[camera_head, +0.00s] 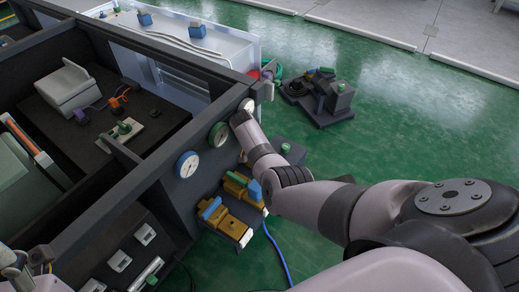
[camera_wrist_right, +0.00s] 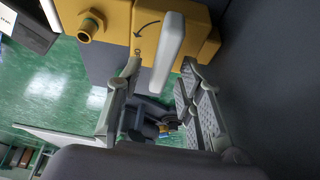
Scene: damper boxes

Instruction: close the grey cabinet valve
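In the right wrist view, a pale grey valve handle (camera_wrist_right: 168,52) stands on a yellow valve body (camera_wrist_right: 108,55) beside a curved black arrow. The two fingers of my right gripper (camera_wrist_right: 161,66) are apart, one on each side of the handle's near end. I see gaps between the handle and both fingers. In the head view, my right wrist reaches the cabinet's front face (camera_head: 172,205), and my own arm hides the gripper and the grey handle. A pale part of my left arm shows at the bottom left corner; its finger state is unclear.
Green floor (camera_head: 410,120) lies open right.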

